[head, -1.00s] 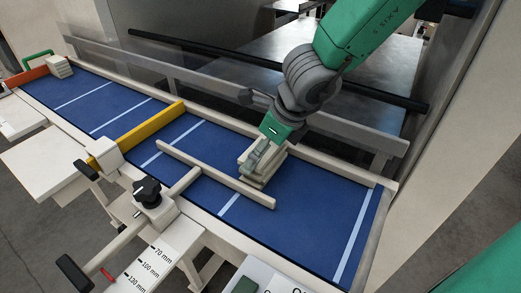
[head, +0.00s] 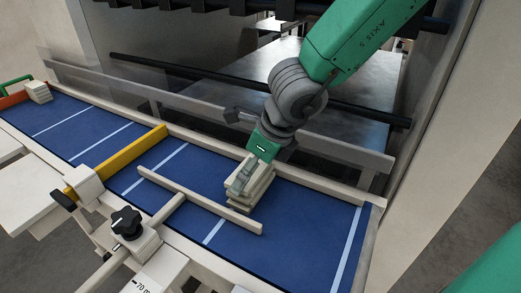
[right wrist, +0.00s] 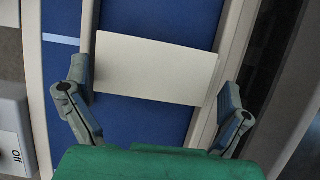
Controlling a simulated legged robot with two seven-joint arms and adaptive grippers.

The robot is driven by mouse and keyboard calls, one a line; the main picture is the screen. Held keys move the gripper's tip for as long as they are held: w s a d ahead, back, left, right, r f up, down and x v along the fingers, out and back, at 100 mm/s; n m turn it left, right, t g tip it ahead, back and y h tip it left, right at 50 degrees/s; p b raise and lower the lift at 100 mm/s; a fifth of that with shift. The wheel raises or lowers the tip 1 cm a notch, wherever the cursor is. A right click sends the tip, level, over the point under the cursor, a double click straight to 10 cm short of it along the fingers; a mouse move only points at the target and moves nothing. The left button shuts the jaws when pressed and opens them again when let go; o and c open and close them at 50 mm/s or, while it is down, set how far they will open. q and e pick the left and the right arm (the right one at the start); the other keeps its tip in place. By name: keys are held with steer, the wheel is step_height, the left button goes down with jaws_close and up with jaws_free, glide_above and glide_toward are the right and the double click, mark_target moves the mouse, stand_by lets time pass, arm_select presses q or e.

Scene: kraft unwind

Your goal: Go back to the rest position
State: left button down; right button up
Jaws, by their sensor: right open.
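A small stack of cream blocks (head: 258,190) stands on the blue belt (head: 305,222), near the rear rail, in the head view. In the right wrist view the flat cream top of the stack (right wrist: 155,68) lies between my fingers. My right gripper (head: 243,180) comes down from the upper right and is open at the stack. In the right wrist view its two fingers (right wrist: 155,92) are spread, one off each end of the stack. The head view does not settle whether they touch it. My left gripper is not in view.
A yellow bar (head: 120,158) crosses the belt. A cream guide bar (head: 198,198) with a black knob (head: 126,222) lies in front of the stack. Another small stack (head: 38,91) stands at the far left. A grey rail (head: 210,113) runs behind. The belt's right end is clear.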

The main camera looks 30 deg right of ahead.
steer(key=v, duration=1)
steer(key=shift+s, duration=0.2)
steer(key=shift+a, duration=0.15)
